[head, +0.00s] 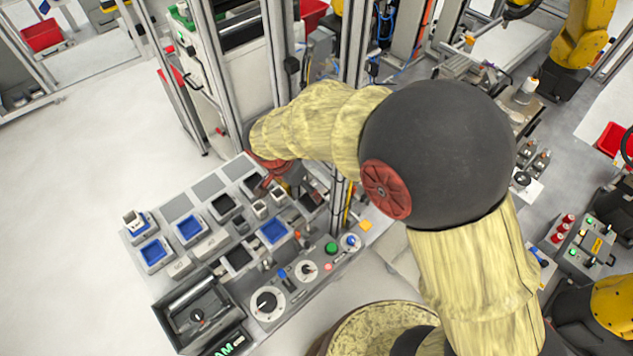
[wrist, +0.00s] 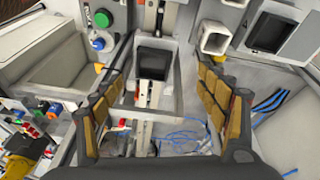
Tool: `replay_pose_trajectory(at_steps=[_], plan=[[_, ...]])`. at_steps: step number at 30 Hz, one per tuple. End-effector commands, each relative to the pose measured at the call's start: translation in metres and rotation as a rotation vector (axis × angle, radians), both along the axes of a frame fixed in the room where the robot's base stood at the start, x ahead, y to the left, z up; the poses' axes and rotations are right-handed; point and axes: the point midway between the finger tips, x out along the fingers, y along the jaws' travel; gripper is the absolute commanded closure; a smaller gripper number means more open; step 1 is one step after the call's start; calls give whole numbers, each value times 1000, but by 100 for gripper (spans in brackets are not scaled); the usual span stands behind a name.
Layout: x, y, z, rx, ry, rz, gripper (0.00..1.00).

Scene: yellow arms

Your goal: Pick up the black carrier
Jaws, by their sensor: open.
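In the wrist view, a black carrier (wrist: 155,57), a small open-topped box with dark walls, sits in a pale recess near the top centre. My gripper (wrist: 162,76) is open, its gold-padded fingers spread to the left and right. The carrier shows between and just beyond the fingertips; I see no contact with it. In the head view, the end of my arm is over the panel's back right part, and the fingers are hard to make out. Several dark square boxes are on the panel there, and I cannot tell which one is this carrier.
The grey panel (head: 205,250) also holds blue trays (head: 189,229), knobs and a green button (head: 330,248). Metal frame posts stand close behind my arm. In the wrist view, a white-rimmed square holder (wrist: 214,38) is to the right and blue wires lie below the carrier.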

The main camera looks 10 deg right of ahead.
Motion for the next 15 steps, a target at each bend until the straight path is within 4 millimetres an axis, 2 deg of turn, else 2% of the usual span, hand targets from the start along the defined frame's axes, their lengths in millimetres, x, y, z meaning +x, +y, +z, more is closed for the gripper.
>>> replay_pose_trajectory(at_steps=[6,15], plan=[[1,0,0,29,-51,-172,26],[4,-8,-25,32,-54,-191,26]])
